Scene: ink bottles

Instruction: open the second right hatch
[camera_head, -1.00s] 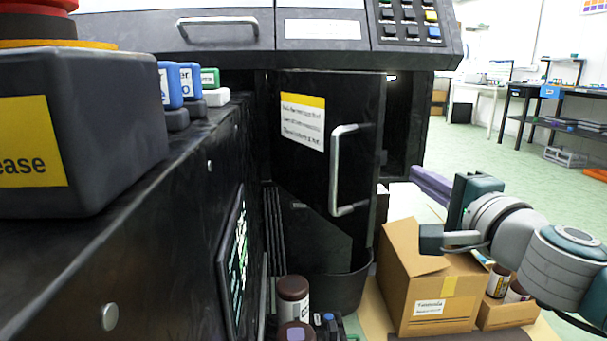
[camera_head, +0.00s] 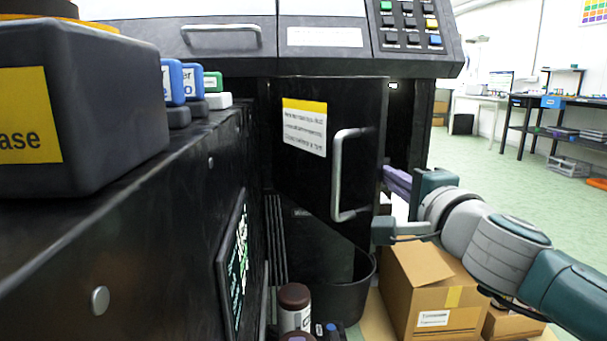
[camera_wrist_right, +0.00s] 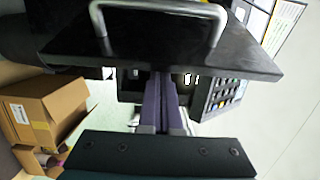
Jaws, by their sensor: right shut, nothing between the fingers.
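The black hatch (camera_head: 308,185) has a yellow-and-white label and a silver bar handle (camera_head: 340,175). It seems to stand ajar, its right edge out from the cabinet. In the right wrist view the hatch (camera_wrist_right: 235,58) and its handle (camera_wrist_right: 215,25) fill the top. My right gripper (camera_head: 393,180) is shut and empty, its purple fingers pointing at the hatch's right edge, beyond the handle. In the wrist view the fingers (camera_wrist_right: 161,85) reach up to that edge. The tips look hidden behind it; contact cannot be told. My left gripper is not in view.
A dark bin (camera_head: 345,290) stands below the hatch. Cardboard boxes (camera_head: 430,295) stand below my right arm. Brown bottles (camera_head: 294,305) are at the bottom centre. A black machine side (camera_head: 170,215) fills the left. Open floor (camera_head: 500,165) lies at the right.

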